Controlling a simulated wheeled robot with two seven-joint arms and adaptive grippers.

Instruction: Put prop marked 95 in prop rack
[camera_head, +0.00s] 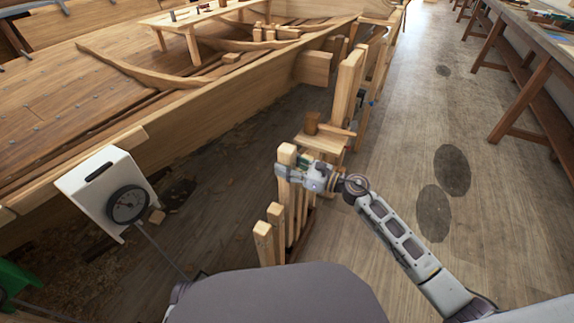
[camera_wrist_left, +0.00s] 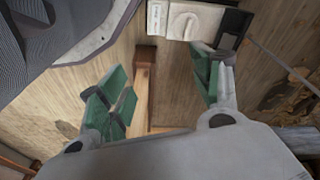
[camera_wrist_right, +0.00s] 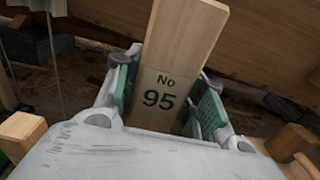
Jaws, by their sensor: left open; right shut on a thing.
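The prop marked 95 (camera_wrist_right: 186,40) is a pale squared timber with "No 95" in black in the right wrist view. My right gripper (camera_wrist_right: 165,95) is shut on it, green pads on either side. In the head view my right gripper (camera_head: 292,174) holds the prop (camera_head: 287,153) upright near its top, beside a row of shorter posts (camera_head: 263,240). These seem to stand in a low dark frame, perhaps the prop rack (camera_head: 308,222); its slots and the prop's foot are hidden. My left gripper (camera_wrist_left: 160,88) is open and empty in the left wrist view, above a wooden piece (camera_wrist_left: 140,90).
The planked hull (camera_head: 220,105) fills the left and back. A white box with a dial (camera_head: 95,190) stands at left. A wooden stool-like stand (camera_head: 318,143) and tall timbers (camera_head: 347,85) are just behind my right gripper. The floor at right is clear up to a long bench (camera_head: 525,85).

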